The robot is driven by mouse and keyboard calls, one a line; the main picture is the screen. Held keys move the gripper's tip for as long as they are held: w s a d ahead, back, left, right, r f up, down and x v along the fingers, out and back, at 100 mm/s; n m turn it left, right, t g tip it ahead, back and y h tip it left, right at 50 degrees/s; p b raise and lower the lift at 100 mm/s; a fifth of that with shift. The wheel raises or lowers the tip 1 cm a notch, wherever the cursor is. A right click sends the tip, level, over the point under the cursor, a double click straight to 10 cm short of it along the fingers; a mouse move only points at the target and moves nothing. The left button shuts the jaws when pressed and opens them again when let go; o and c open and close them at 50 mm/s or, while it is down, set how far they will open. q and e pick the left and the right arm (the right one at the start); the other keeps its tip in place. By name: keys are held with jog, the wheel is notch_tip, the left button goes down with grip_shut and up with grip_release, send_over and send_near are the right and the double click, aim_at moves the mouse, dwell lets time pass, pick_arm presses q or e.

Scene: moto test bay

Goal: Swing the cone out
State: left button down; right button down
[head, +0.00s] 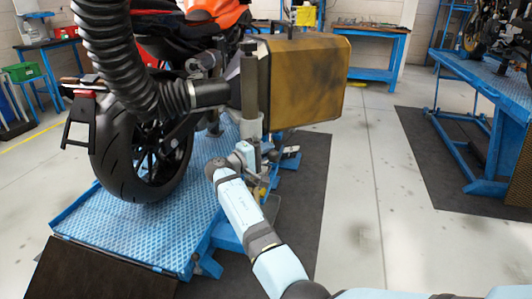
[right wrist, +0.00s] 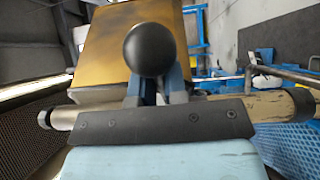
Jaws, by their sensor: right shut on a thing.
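The dark piece (head: 210,94) at the end of the black ribbed hose (head: 112,50) looks like the cone, though its shape is not clear. It sits behind the motorcycle's rear wheel, beside an upright post (head: 250,90). A large worn yellow box (head: 305,80) is next to the post; it fills the upper middle of the right wrist view (right wrist: 120,50). My right gripper (head: 249,153) is low at the post. In the right wrist view its blue fingers (right wrist: 153,88) are shut at a black ball knob (right wrist: 150,48), which hides the grip. My left gripper is not in view.
The motorcycle's rear wheel (head: 140,150) stands on a blue lift platform (head: 85,212), close left of my right arm. Another blue lift (head: 490,85) stands at far right.

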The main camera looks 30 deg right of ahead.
jog(key=shift+s+d+f, duration=0.1)
jog(key=shift+s+f, duration=0.2)
jog(key=shift+f, duration=0.2)
jog(key=c, duration=1.2)
grip_release()
jog(key=shift+o, duration=0.2)
jog(key=shift+s+d+r, duration=0.1)
jog(key=shift+s+r, duration=0.15)
jog(key=shift+r, duration=0.15)
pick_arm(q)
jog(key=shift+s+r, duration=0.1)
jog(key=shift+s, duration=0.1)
pick_arm(e)
jog(key=shift+w, duration=0.15)
